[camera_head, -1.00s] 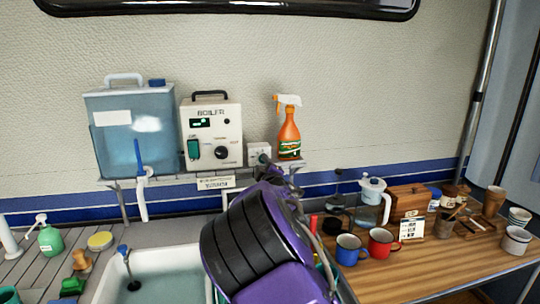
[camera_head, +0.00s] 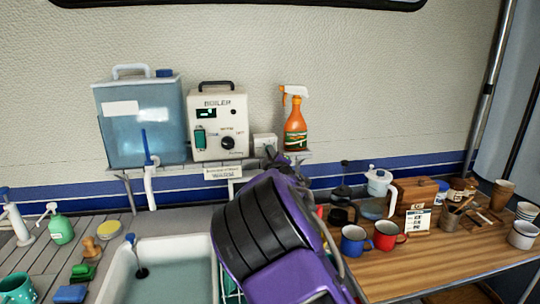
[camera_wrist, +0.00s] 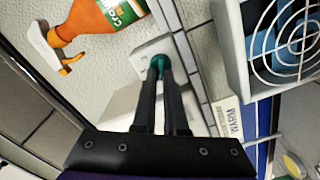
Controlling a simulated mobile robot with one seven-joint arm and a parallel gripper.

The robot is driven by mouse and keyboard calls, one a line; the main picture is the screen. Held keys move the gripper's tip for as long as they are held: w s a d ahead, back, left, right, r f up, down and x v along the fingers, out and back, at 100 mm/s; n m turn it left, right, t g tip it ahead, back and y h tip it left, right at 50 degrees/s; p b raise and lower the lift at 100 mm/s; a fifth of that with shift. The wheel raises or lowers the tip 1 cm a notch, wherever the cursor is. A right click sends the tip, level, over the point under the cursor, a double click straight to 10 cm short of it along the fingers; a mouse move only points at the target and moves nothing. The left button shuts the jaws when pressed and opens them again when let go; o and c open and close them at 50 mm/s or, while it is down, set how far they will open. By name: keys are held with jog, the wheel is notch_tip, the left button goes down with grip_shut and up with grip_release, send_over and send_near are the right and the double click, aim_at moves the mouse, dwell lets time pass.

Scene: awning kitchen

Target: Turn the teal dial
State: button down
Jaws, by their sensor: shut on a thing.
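The teal dial (camera_wrist: 157,61) shows in the wrist view on the face of a small white box (camera_wrist: 146,50). My gripper (camera_wrist: 158,73) has its two black fingers close together, with their tips shut on the dial. In the head view, the small white box (camera_head: 264,141) stands on the shelf between the boiler and the orange spray bottle. My gripper (camera_head: 270,154) reaches up to it there, and my purple and black arm fills the lower middle. The dial itself is hidden in the head view.
The boiler (camera_head: 217,122) and a blue water tank (camera_head: 139,120) stand left of the box. The orange spray bottle (camera_head: 295,122) stands close on its right. Below are a sink (camera_head: 160,270) and a wooden table (camera_head: 440,262) with a blue mug (camera_head: 353,240) and a red mug (camera_head: 386,236).

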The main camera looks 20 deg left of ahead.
jog(key=m+b, duration=0.6)
jog(key=m, duration=0.1)
jog(key=m+b, duration=0.4)
jog(key=shift+w+d+r, duration=0.15)
jog(key=shift+d+r, duration=0.1)
jog(key=shift+r, duration=0.05)
jog(key=shift+m, duration=0.5)
jog(key=c, duration=1)
grip_release()
jog(key=shift+o, duration=0.2)
jog(key=shift+f, duration=0.1)
